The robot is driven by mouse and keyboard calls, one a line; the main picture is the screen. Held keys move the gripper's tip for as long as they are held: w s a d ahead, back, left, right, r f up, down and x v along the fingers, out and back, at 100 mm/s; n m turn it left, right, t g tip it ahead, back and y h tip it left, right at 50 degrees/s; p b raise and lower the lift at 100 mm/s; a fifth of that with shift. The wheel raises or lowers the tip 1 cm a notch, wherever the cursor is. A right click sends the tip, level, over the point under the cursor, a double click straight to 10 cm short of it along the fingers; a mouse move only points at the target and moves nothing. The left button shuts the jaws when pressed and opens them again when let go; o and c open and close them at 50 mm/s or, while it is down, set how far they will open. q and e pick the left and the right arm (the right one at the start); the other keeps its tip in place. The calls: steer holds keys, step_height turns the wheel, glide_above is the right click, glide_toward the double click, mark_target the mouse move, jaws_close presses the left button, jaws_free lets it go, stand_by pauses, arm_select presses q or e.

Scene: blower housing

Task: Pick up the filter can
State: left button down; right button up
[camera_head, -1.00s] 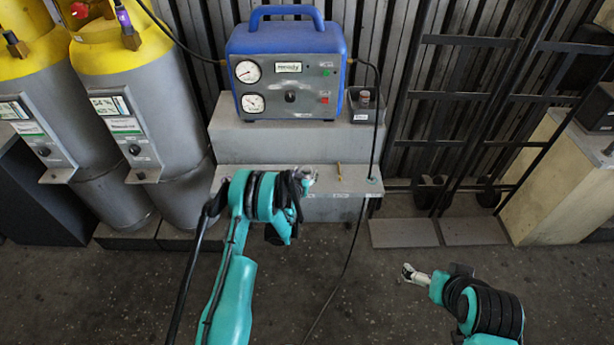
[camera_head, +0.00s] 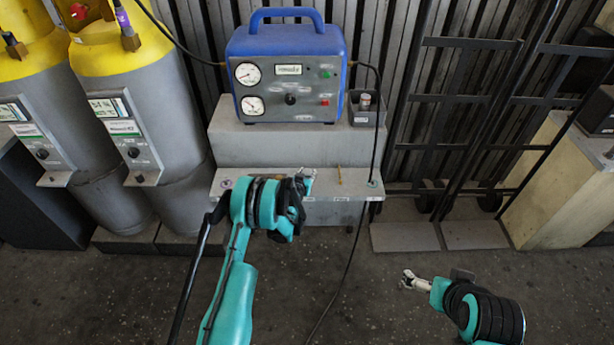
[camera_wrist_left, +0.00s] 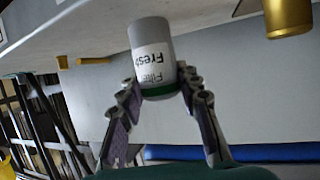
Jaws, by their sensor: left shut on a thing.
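The filter can (camera_wrist_left: 152,58) is a grey-white cylinder with a white label reading "Fresh Filter" and a green band at one end. In the left wrist view it sits between the two fingers of my left gripper (camera_wrist_left: 160,90), which is shut on it near the green band. In the head view my left gripper (camera_head: 307,178) is over the low grey step, and the can is too small and covered to make out there. My right gripper (camera_head: 408,281) is empty above the floor at the lower right; its finger gap is too small to judge.
The low grey step (camera_head: 325,213) carries a small brass piece (camera_head: 340,176). Behind it, a blue machine (camera_head: 287,65) with gauges and a dark bin (camera_head: 367,112) stand on a higher block. Grey-yellow cylinders (camera_head: 150,90) stand left. A black cable hangs near the step.

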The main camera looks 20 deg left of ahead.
mark_target(307, 171)
arm_select(q)
step_height(307, 171, up, 4)
steer(key=shift+r+p, duration=0.2)
steer(key=shift+p, duration=1)
steer(key=s+d+r+p, duration=0.3)
steer(key=s+d+r, duration=0.3)
steer(key=d, duration=0.3)
steer(key=shift+s+d+r+p, duration=0.3)
arm_select(e)
step_height(307, 171, up, 6)
arm_select(q)
steer(key=shift+w+f, duration=0.1)
